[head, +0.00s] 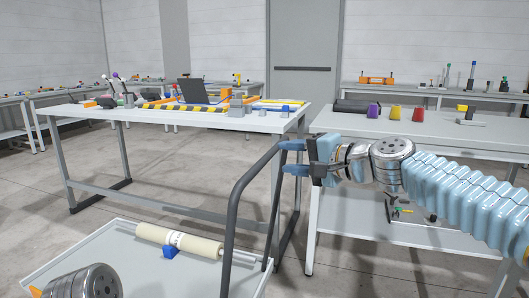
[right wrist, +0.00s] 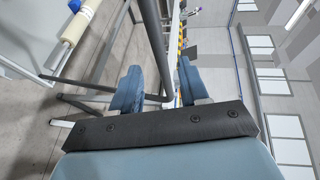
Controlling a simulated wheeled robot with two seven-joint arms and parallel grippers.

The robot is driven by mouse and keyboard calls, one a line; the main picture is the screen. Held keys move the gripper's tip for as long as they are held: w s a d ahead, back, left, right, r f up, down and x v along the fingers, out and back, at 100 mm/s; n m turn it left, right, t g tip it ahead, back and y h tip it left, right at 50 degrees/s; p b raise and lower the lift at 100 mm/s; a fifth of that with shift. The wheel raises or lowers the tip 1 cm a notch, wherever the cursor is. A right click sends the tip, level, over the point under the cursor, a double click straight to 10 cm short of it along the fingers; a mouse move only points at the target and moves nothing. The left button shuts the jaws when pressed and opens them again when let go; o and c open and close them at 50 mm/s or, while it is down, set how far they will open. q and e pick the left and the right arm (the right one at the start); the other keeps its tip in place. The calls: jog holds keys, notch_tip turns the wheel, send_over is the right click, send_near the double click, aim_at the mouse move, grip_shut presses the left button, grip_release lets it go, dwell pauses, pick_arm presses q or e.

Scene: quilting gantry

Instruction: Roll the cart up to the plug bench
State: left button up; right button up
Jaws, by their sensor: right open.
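The cart (head: 112,266) is a low light-grey tray at the lower left of the head view, with a dark tubular handle (head: 231,226) rising at its right end. A cream roll (head: 200,247) on a bar lies on it. My right gripper (head: 291,158) is open at the top of the handle. In the right wrist view the dark handle bar (right wrist: 152,40) passes between the spread blue fingers (right wrist: 160,88); contact is not clear. My left gripper is out of view. I cannot tell which bench is the plug bench.
A bench (head: 262,123) with a dark screen and striped strip stands beyond the cart. More benches line the back walls. Grey floor is open at left.

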aim_at(272, 156)
jog(key=p+x, duration=0.1)
jog(key=x, duration=0.6)
jog(key=shift+r+p, duration=0.1)
jog(key=shift+p, duration=0.2)
jog(key=shift+x, duration=0.8)
grip_shut()
